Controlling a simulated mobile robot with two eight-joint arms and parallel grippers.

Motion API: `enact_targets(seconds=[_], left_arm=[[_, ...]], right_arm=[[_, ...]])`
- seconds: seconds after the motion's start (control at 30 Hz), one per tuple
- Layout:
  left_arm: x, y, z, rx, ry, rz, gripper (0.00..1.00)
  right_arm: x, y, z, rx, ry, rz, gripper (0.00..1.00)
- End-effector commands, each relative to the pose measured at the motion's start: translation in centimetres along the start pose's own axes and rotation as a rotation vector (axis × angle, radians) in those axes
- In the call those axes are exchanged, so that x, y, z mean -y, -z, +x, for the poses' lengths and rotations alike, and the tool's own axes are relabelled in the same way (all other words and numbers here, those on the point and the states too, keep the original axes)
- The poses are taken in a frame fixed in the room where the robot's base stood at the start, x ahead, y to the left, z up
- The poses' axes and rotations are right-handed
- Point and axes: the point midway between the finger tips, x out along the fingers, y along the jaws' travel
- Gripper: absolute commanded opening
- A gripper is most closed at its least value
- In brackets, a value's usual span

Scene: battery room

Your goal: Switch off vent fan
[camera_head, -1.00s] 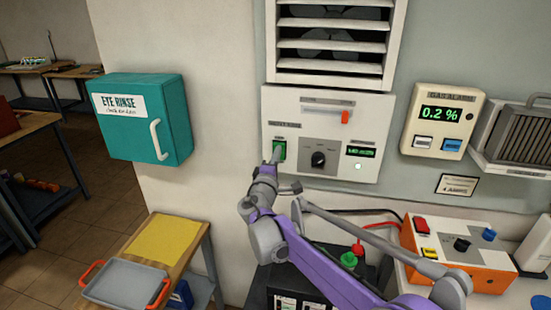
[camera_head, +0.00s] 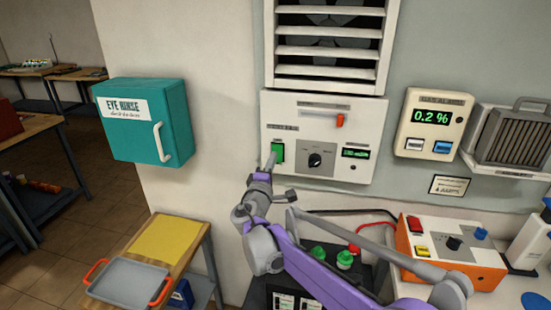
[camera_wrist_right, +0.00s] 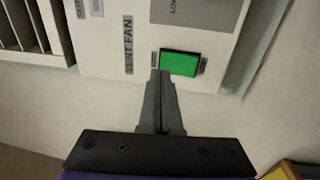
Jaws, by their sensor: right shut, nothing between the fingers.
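The vent fan panel (camera_head: 310,112) is a white box on the wall below the louvred fan vent (camera_head: 333,42). It has a green switch (camera_head: 277,153), a black knob (camera_head: 315,159), a green-lit display (camera_head: 355,153), and a small dark lamp (camera_head: 353,167). In the right wrist view the green switch (camera_wrist_right: 180,63) sits beside the "VENT FAN" label (camera_wrist_right: 128,45). My right gripper (camera_head: 269,160) is shut and empty, its tips at the switch's edge. Its fingers (camera_wrist_right: 160,78) also show in the wrist view; I cannot tell whether they touch the switch. My left gripper is not in view.
A red-orange handle (camera_head: 340,121) sits higher on the panel. A gas alarm (camera_head: 433,120) reading 0.2 % hangs to the right. Below are an orange and white device (camera_head: 455,250) and cables. A teal eye rinse cabinet (camera_head: 148,122) and a tray (camera_head: 128,282) are at left.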

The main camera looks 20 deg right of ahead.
Motion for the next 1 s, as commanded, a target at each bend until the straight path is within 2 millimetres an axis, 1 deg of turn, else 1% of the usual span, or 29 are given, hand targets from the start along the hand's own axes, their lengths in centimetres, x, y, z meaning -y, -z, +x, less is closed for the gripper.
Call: enact_targets(seconds=[0.03, 0.2, 0.3, 0.4, 0.5, 0.6, 1.0], left_arm=[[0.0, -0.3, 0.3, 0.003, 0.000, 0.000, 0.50], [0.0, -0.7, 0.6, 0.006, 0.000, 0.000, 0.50], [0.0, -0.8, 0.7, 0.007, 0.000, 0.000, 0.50], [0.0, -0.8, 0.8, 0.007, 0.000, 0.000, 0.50], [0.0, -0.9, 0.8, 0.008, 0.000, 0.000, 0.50], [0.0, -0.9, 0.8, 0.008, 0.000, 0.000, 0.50], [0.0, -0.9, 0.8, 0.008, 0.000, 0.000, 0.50]], right_arm=[[-0.2, 0.1, -1.7, -0.005, 0.001, 0.000, 0.00], [-1.1, 0.0, -5.5, -0.004, 0.002, 0.001, 0.00], [-1.6, 0.0, -7.2, -0.004, 0.002, 0.000, 0.00], [-1.9, 0.0, -8.3, -0.003, 0.001, -0.001, 0.00], [-2.1, 0.0, -9.0, -0.002, 0.001, -0.001, 0.00], [-2.2, -0.1, -9.3, -0.001, 0.001, -0.001, 0.00], [-2.2, -0.1, -9.3, -0.001, 0.001, -0.001, 0.00]])
